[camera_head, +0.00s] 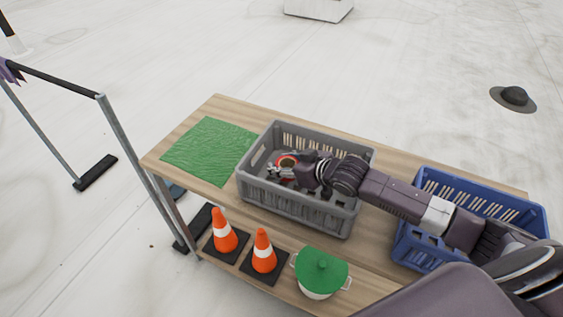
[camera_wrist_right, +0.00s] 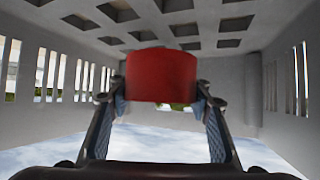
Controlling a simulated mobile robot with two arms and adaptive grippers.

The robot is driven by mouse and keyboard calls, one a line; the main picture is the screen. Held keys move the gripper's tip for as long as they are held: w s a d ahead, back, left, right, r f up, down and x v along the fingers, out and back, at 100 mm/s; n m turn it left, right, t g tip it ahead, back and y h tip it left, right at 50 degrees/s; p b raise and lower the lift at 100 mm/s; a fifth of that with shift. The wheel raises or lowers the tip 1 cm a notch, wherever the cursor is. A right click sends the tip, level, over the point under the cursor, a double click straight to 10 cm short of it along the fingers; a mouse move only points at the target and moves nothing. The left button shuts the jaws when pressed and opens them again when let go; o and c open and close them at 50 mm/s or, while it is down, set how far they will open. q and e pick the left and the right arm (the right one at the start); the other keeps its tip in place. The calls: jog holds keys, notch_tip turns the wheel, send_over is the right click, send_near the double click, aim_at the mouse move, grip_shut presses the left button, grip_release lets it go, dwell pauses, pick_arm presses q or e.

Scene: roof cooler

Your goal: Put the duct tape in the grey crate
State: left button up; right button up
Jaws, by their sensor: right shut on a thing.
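The grey crate (camera_head: 300,211) stands on the wooden table. My right arm reaches over its right side, and my right gripper (camera_head: 279,171) is inside the crate, toward its left half. The gripper is shut on the duct tape (camera_head: 287,160), a red roll. In the right wrist view the red roll (camera_wrist_right: 162,75) sits between the two fingers of the right gripper (camera_wrist_right: 160,95), with the crate's slotted walls and grid floor (camera_wrist_right: 225,28) around it. I cannot tell whether the tape touches the floor. My left gripper is not in view.
A blue crate (camera_head: 425,187) stands at the table's right, under my right arm. A green mat (camera_head: 209,150) lies at the left. Two orange cones (camera_head: 223,231) and a green-lidded pot (camera_head: 321,270) stand on a lower shelf in front. A metal rail (camera_head: 125,140) stands left.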

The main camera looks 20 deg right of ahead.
jog(key=shift+f, duration=0.55)
jog(key=o, duration=1.5)
jog(key=shift+c, duration=0.2)
jog(key=shift+r, duration=0.1)
jog(key=shift+r, duration=0.35)
jog(key=v, duration=0.7)
jog(key=shift+s+d+r+b, duration=0.1)
jog(key=shift+s+r+b, duration=0.1)
jog(key=shift+s+b, duration=0.1)
